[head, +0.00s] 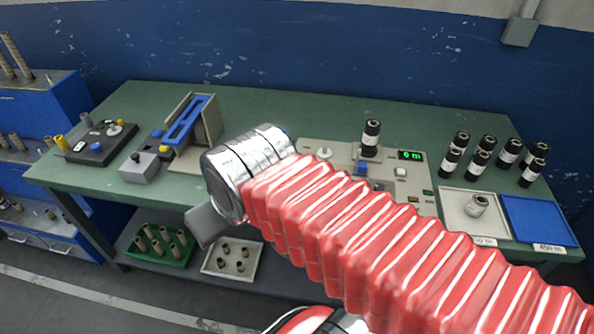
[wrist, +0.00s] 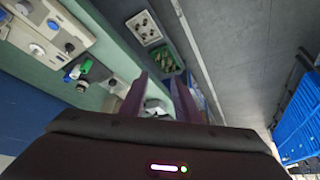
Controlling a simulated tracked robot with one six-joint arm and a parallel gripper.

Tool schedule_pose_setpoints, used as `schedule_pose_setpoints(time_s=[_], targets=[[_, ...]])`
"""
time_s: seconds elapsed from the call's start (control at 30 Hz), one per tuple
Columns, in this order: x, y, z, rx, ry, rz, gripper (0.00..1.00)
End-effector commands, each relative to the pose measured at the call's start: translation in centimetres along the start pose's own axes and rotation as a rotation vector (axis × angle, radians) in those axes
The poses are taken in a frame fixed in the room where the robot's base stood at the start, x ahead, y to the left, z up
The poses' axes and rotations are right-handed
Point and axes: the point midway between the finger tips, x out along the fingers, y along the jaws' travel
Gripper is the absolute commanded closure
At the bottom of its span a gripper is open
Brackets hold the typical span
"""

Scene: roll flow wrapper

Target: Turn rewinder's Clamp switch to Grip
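The rewinder (head: 418,208) is a beige panel on the green table, right of centre in the head view. It carries a black-and-white roll (head: 370,138), a grey disc, a blue part, a white button and a green display reading "0 m". My arm covers its front left part. A beige panel with several round knobs, likely the rewinder (wrist: 62,22), shows top left in the wrist view. I cannot make out the Clamp switch or its setting. My gripper (wrist: 160,97) has its two fingers apart and holds nothing visible. It is left of the rewinder, touching nothing that I can see.
A blue-topped stand (head: 205,128), a grey box (head: 139,168) and a dark device (head: 100,150) stand on the table's left. Several rolls, a white tray (head: 452,208) and a blue tray (head: 535,215) are at the right. A green crate (head: 170,258) is on the lower shelf.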

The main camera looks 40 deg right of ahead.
Motion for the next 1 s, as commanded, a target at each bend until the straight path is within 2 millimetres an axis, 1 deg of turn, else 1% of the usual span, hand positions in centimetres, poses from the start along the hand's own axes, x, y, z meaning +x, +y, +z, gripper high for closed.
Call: schedule_pose_setpoints(time_s=[0.27,0.4,0.57,0.67,0.87,1.0], targets=[[0.1,0.2,-0.3,0.005,-0.002,0.003,0.71],[0.6,1.3,-1.2,0.025,-0.012,0.013,0.71],[1.9,4.3,-3.1,0.064,-0.030,0.034,0.71],[3.0,6.7,-4.5,0.097,-0.041,0.051,0.71],[5.4,12.2,-6.5,0.165,-0.060,0.083,0.71],[7.2,16.6,-7.2,0.215,-0.073,0.105,0.71]])
